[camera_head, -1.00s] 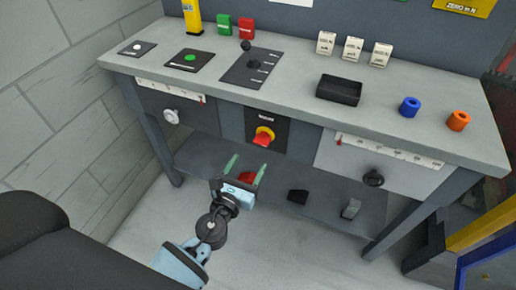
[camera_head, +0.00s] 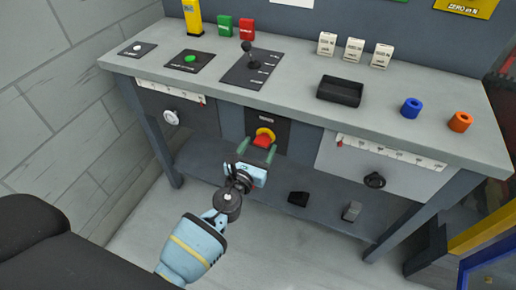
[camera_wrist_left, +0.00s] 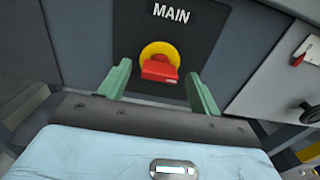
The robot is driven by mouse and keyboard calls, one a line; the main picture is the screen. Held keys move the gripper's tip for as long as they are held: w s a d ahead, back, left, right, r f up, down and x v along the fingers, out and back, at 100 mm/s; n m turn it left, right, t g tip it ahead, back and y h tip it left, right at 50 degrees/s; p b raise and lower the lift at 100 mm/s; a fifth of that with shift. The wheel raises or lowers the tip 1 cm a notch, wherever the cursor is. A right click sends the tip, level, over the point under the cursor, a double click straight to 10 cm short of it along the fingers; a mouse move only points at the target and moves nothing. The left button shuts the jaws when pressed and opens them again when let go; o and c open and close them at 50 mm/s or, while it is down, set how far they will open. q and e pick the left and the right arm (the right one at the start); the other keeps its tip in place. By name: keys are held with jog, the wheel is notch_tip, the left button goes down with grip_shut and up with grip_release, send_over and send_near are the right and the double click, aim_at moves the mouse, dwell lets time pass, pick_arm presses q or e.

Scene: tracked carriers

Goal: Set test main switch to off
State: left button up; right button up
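The main switch is a red handle (camera_head: 262,141) on a yellow round base (camera_head: 265,133), mounted on a dark panel in the middle of the bench front. In the left wrist view the red handle (camera_wrist_left: 159,70) lies roughly sideways below the word MAIN. My left gripper (camera_head: 258,149) is in front of the switch. Its green fingers are spread wide, one on each side of the handle, with gaps showing in the left wrist view (camera_wrist_left: 160,88). It holds nothing. Whether the fingertips reach level with the handle is hard to tell. My right gripper is not in view.
The bench top (camera_head: 215,92) overhangs the switch panel. A white knob (camera_head: 171,117) is to the left and a black knob (camera_head: 374,180) to the right. Below is a shelf (camera_head: 325,205) with a black block (camera_head: 298,198) and a grey one (camera_head: 351,211). Floor in front is clear.

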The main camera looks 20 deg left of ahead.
pick_arm(q)
jog(key=c, duration=0.9)
jog(key=shift+c, duration=0.2)
jog(key=shift+n, duration=0.3)
jog(key=n+b, duration=0.1)
jog(key=n, duration=0.2)
jog(key=shift+f, duration=0.1)
jog(key=shift+a+f+n+b, duration=0.1)
jog(key=shift+n+b, duration=0.9)
jog(key=shift+n, duration=6.1)
jog(key=o, duration=1)
